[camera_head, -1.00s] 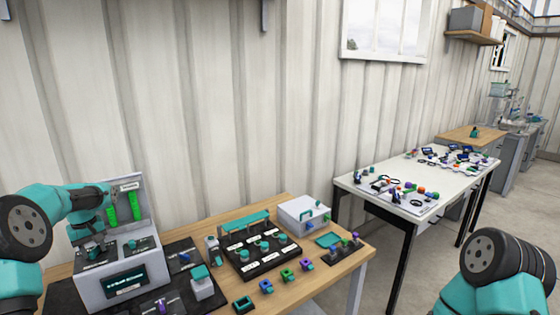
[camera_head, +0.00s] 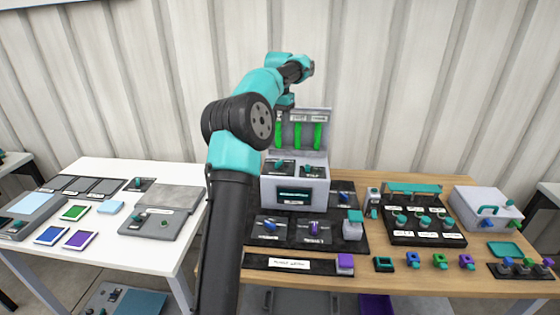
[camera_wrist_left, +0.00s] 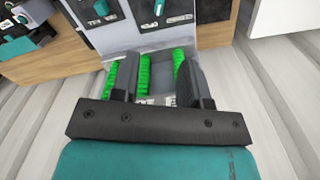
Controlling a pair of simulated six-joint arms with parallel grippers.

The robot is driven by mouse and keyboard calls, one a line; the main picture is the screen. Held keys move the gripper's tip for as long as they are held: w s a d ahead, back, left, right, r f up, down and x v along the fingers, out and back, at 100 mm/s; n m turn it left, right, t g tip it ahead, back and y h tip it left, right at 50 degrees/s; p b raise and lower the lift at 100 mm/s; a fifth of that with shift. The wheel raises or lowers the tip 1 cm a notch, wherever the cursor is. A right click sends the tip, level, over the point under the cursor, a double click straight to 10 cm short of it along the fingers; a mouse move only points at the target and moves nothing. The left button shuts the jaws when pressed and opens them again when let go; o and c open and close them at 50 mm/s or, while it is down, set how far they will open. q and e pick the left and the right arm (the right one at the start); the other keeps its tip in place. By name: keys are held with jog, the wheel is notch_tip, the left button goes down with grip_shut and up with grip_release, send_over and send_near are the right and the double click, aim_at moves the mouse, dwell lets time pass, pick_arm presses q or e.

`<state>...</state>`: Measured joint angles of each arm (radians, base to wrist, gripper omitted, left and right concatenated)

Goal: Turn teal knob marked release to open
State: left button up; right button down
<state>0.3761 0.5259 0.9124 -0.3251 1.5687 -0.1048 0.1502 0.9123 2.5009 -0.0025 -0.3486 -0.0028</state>
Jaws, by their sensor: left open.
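A grey console (camera_head: 295,190) on the wooden table has two small teal knobs on its sloping top, a left knob (camera_head: 280,165) and a right knob (camera_head: 308,168). Their labels are too small to read, so I cannot tell which is marked release. Both knobs also show at the top of the wrist view, one (camera_wrist_left: 101,8) and the other (camera_wrist_left: 159,8). My left gripper (camera_wrist_left: 156,75) is open and empty, with green gauge columns seen between and beside its fingers. In the head view it is at the console's upper left, above and apart from the knobs. My right gripper is out of view.
The console's upright back panel (camera_head: 325,115) carries green columns (camera_head: 318,135) close to my left gripper. A black board with teal knobs (camera_head: 425,238) and a grey box (camera_head: 485,208) stand right. A white table (camera_head: 115,235) stands left.

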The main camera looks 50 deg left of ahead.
aim_at(279, 161)
pick_arm(q)
jog(key=shift+r, duration=0.25)
jog(key=shift+f, duration=0.1)
notch_tip(279, 161, down, 17)
jog(key=shift+f, duration=0.15)
dwell(0.7)
grip_shut()
